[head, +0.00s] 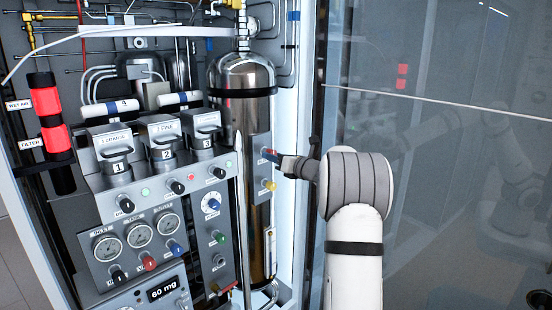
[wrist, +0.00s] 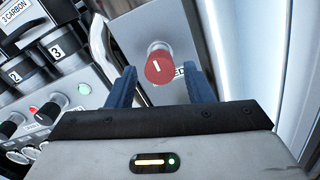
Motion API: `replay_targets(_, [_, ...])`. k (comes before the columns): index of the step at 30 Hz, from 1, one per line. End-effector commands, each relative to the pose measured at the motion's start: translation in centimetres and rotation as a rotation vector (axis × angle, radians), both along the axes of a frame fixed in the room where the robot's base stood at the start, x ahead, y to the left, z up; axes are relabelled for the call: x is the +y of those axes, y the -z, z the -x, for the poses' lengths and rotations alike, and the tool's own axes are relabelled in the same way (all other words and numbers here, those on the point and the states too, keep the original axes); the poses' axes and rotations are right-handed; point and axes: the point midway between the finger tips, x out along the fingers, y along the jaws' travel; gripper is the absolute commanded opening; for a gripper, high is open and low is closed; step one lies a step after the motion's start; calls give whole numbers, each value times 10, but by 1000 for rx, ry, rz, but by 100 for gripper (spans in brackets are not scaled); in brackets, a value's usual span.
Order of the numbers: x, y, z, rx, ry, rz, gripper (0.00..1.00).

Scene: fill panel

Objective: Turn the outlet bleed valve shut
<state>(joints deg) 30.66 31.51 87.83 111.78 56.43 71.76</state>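A red round knob (wrist: 158,66) with a white mark on its face sits on a grey plate in the wrist view. A label partly hidden behind it ends in "ED", so I cannot read whether it says bleed. My gripper (wrist: 160,70) is open, with one blue finger on each side of the knob and gaps to it. In the head view my gripper (head: 274,158) reaches from the right to the narrow plate beside the metal cylinder and hides most of the red knob.
The tall metal cylinder (head: 241,110) stands to the left. Further left is a panel with gauges (head: 139,235), several knobs and numbered valves. A glass door (head: 440,150) is on the right, close to my arm.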

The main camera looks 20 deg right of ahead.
Motion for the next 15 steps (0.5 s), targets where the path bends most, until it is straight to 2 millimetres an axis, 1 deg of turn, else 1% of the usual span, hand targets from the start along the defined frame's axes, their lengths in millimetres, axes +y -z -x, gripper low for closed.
replay_targets(9, [-2, -1, 3, -2, 2, 1, 50])
replay_targets(11, [-4, -1, 8, -2, 3, 1, 50])
replay_targets(15, [-12, 0, 29, -2, 4, 0, 50])
